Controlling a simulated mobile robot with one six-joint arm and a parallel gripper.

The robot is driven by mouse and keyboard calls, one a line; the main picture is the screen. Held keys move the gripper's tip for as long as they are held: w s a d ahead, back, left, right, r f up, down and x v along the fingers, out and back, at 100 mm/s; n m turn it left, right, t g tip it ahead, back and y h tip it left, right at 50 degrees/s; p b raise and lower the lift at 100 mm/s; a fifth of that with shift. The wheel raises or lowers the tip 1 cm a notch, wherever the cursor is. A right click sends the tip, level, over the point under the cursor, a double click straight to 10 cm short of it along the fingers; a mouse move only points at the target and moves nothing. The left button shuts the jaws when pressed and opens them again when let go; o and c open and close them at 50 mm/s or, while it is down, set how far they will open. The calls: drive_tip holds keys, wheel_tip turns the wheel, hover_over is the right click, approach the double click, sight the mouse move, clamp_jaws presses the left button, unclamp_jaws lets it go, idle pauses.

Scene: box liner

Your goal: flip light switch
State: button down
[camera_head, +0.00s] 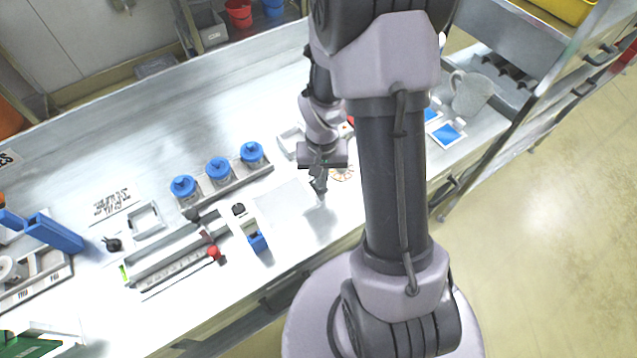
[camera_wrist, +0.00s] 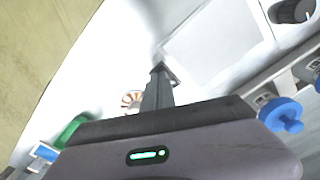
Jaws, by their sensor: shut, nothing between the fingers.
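I cannot make out a light switch for certain in either view. My gripper (camera_head: 319,187) points down over the white bench, just right of a pale flat square panel (camera_head: 283,203). Its fingers are shut with nothing between them; they also show in the wrist view (camera_wrist: 160,72), with the tips beside the edge of the pale panel (camera_wrist: 212,42). A small white device with a black knob and blue end (camera_head: 249,229) stands left of the gripper. A black knob also shows in the wrist view (camera_wrist: 293,10). My arm hides part of the bench.
Several blue-lidded jars (camera_head: 218,170) stand in a rack left of my gripper. A rail fixture with a red knob (camera_head: 214,253) lies further left. A patterned round disc (camera_head: 342,174) and blue-and-white cards (camera_head: 446,134) are to the right. A grey jug (camera_head: 470,93) stands at the far right.

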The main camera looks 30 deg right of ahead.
drive_tip(key=shift+f+b, duration=0.65)
drive_tip(key=shift+f, duration=0.15)
drive_tip(key=shift+r, duration=0.15)
wheel_tip(320, 180, up, 7)
drive_tip(key=p, duration=0.5)
idle(0.4)
